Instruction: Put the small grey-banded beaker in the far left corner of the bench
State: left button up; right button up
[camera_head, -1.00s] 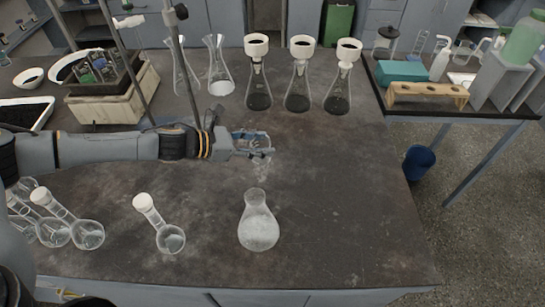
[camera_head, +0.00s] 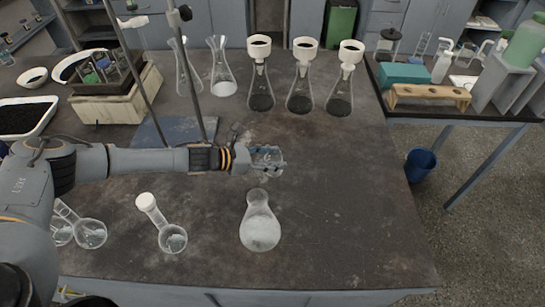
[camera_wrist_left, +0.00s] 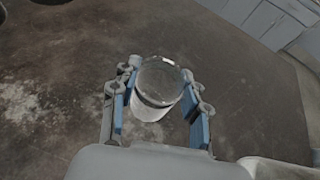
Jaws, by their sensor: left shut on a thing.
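The small beaker shows in the left wrist view (camera_wrist_left: 158,85) as a clear glass with a pale grey-white band. My left gripper is shut on it, with a blue-padded finger on each side, in the left wrist view (camera_wrist_left: 157,108). In the head view the left gripper (camera_head: 268,158) is over the middle of the dark bench (camera_head: 330,185), behind the round-bottomed flask. The beaker is small and mostly hidden by the fingers there. I cannot tell how high it is above the bench. My right gripper is not in view.
A flask (camera_head: 260,225) stands in front of the gripper. Conical flasks with funnels (camera_head: 300,85) stand along the back. A stand rod (camera_head: 190,80), a box (camera_head: 115,100) and a white tray (camera_head: 28,112) occupy the left. The bench's right part is clear.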

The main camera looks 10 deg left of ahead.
pick_arm(q)
jog(key=o, duration=1.1)
jog(key=shift+f, duration=0.1)
jog(key=shift+o, duration=0.2)
jog(key=shift+r, duration=0.25)
jog(key=shift+s+a, duration=0.15)
jog(key=shift+a, duration=0.2)
jog(key=v, duration=1.1)
jog(key=shift+b, duration=0.35)
jog(key=shift+r, duration=0.2)
